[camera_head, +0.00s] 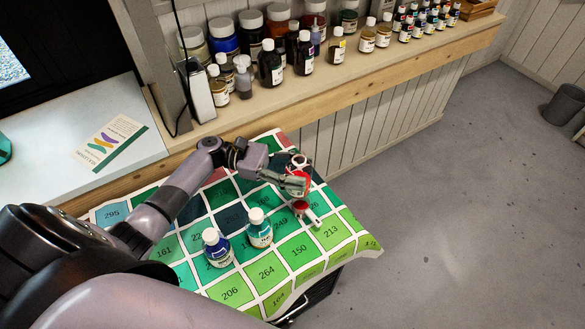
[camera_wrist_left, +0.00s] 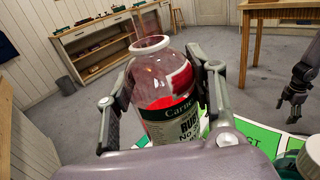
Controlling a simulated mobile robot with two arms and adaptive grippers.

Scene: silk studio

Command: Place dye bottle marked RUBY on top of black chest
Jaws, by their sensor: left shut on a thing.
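My left gripper (camera_head: 300,185) is shut on the RUBY dye bottle (camera_head: 306,179). In the left wrist view the bottle (camera_wrist_left: 170,95) is clear, with red contents, a white ring at its neck and a label starting "RU". It is tilted between the two fingers. In the head view it is above the chart-covered top, mostly hidden by the gripper; whether it touches the top cannot be told. A black body, likely the black chest (camera_head: 318,292), shows under the chart's front edge. My right gripper (camera_wrist_left: 293,105) is at the right of the left wrist view, its opening unclear.
A green numbered colour chart (camera_head: 266,273) covers the top. On it stand a blue bottle (camera_head: 217,250), a teal bottle (camera_head: 259,230) and a small red-and-white item (camera_head: 305,212). A wooden shelf (camera_head: 350,82) behind holds several bottles.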

